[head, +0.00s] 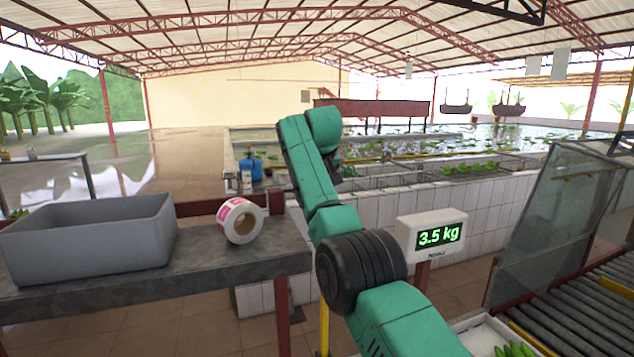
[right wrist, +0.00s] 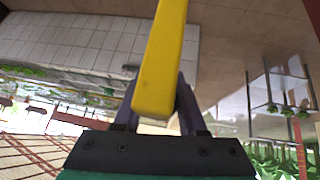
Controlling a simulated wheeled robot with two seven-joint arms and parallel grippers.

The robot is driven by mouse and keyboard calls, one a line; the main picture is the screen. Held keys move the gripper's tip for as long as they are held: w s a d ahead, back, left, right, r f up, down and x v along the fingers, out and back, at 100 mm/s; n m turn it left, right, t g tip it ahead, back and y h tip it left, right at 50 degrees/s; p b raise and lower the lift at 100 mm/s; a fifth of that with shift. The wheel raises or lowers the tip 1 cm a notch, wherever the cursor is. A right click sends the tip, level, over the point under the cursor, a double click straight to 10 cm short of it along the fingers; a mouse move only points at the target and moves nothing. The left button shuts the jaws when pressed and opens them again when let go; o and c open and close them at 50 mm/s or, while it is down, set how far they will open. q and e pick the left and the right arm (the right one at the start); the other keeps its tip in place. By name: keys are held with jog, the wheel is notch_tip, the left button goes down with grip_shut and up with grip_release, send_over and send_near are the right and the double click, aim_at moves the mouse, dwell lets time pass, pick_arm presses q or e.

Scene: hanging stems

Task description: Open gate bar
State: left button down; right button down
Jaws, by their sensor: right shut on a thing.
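The yellow gate bar (right wrist: 160,65) fills the middle of the right wrist view, running from the top edge down to its blunt end between my fingers. My right gripper (right wrist: 157,103) is shut on the bar near that end, with a dark finger on each side. In the head view my right arm reaches up and forward, and its gripper is hidden behind the arm. A yellow upright piece (head: 324,328) shows low beside the arm; I cannot tell whether it is part of the gate bar. My left gripper is not in view.
A grey bin (head: 90,240) and a label roll (head: 240,220) are on the dark bench (head: 250,258) at left. The scale display (head: 432,235) stands just right of my arm. A clear panel (head: 550,220) and roller conveyor (head: 585,310) are at right. A tiled tank wall (head: 480,205) lies behind.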

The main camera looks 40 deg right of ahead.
jog(key=shift+s+a+f, duration=0.1)
jog(key=shift+a+f, duration=0.05)
jog(key=shift+f, duration=0.45)
jog(key=shift+c, duration=2.4)
grip_release()
jog(key=shift+w, duration=0.25)
jog(key=shift+s, duration=0.1)
